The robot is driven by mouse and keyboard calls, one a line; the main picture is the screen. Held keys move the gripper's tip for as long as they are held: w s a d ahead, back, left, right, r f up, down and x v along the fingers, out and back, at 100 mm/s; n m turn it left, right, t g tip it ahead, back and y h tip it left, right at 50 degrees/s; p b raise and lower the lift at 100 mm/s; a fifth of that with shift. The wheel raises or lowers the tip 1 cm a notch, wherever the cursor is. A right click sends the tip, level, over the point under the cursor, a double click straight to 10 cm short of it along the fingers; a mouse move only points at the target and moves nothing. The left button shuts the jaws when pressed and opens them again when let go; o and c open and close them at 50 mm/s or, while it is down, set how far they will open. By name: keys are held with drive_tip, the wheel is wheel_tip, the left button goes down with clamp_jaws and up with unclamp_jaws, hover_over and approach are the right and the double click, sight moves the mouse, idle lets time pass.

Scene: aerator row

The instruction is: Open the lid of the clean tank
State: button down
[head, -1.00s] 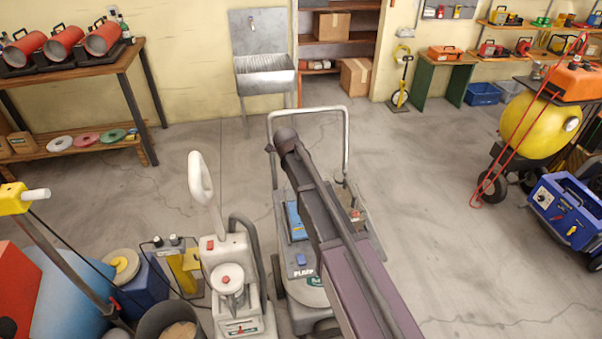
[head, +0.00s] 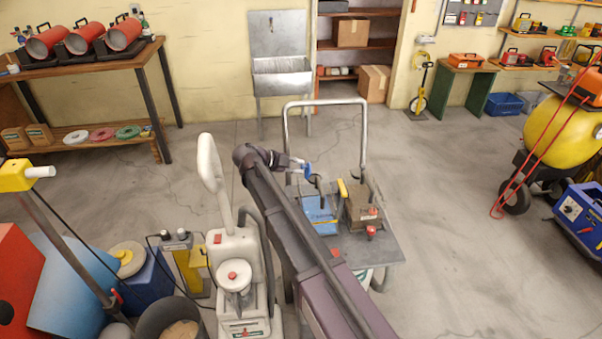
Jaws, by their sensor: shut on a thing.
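The grey wheeled machine with a tall loop handle (head: 365,135) stands in the centre of the head view. On its top are a blue tank (head: 320,215), which looks like the clean tank, and a brown tank (head: 362,212) to its right. My gripper (head: 299,164) is at the far end of my dark arm, above and behind the blue tank. It is shut on a small blue part (head: 308,170) that looks like the tank's lid. The fingertips are small in view, and how far the lid is lifted is unclear. My arm covers the machine's near left side.
A white upright machine (head: 232,270) stands close to the left of my arm. A metal sink (head: 282,80) is at the back wall. A yellow round tank (head: 558,130) and a blue box unit (head: 582,215) stand at the right. The floor between is clear.

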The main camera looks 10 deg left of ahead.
drive_tip(key=shift+s+a+f+h+b, duration=0.1)
drive_tip(key=shift+a+f+h+b, duration=0.4)
drive_tip(key=shift+b, duration=0.6)
drive_tip(key=shift+t+h+b, duration=0.35)
drive_tip(key=shift+t+h, duration=0.05)
drive_tip(key=shift+s+r, duration=0.1)
drive_tip(key=c, duration=0.8)
unclamp_jaws()
drive_tip(key=shift+r+p, duration=0.2)
drive_tip(key=shift+p, duration=0.2)
